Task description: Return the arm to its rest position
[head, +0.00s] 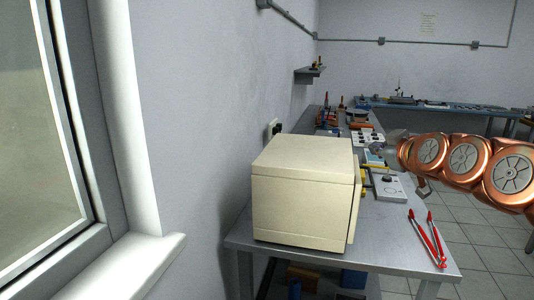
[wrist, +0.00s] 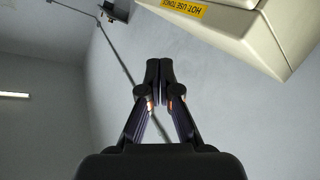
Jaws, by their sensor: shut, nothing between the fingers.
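My gripper (wrist: 160,66) shows in the wrist view with its two dark fingertips together and nothing between them. The fingers point toward a bare grey wall, clear of the cream box beside them. In the head view my copper-coloured arm reaches in from the right edge above the bench, ending to the right of the cream box (head: 303,195). The gripper's fingers are too small to make out clearly there. The box's underside and a yellow label reading "HOT USE TONGS" (wrist: 185,8) show at the upper right of the wrist view.
The box stands on a grey bench (head: 390,245). Red-handled tongs (head: 436,240) lie near the bench's front right corner. A white device (head: 388,187) and several tools sit behind. A window (head: 40,120) is at left; tiled floor (head: 485,240) is open at right.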

